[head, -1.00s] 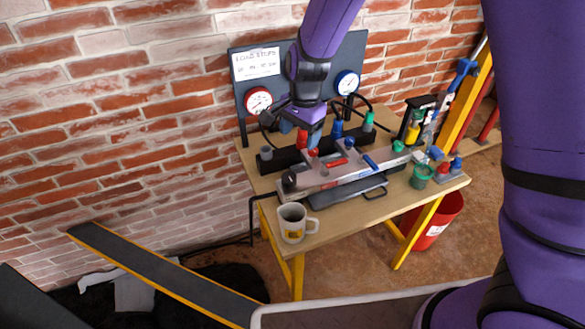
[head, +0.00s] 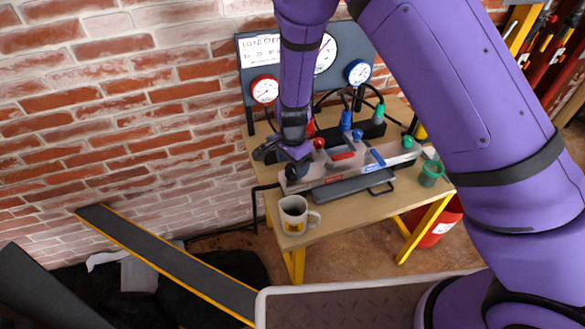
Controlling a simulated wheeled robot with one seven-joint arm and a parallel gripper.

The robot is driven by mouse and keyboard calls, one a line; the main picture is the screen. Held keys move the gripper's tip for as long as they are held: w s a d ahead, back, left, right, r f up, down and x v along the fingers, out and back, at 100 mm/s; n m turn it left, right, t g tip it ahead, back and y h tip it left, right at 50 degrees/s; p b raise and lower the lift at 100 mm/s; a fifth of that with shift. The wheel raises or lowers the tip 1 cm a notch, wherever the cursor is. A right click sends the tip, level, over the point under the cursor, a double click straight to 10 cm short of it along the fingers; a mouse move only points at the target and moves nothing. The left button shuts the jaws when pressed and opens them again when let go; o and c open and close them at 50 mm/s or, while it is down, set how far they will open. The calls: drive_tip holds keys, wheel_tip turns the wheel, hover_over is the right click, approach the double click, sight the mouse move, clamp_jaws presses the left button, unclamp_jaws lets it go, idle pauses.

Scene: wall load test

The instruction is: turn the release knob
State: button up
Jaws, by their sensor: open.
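A long grey metal block (head: 330,177) lies on the wooden workbench, with a red lever (head: 343,156), a blue lever (head: 377,158) and small red, blue and green knobs on top. A round black knob (head: 297,171) sits at the block's left end; no label on it is readable, so I cannot be sure it is the release knob. My gripper (head: 281,158) is open, pointing down just above and beside this black knob and partly covering it. I cannot tell whether they touch.
A mug (head: 294,215) stands at the bench's front left corner. A dark tray with a handle (head: 352,188) lies before the block. A green cup (head: 431,173) is at the right. A gauge panel (head: 251,82) and brick wall stand behind.

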drive_tip(key=shift+f, duration=1.25)
drive_tip(key=shift+c, duration=0.5)
drive_tip(key=c, duration=0.8)
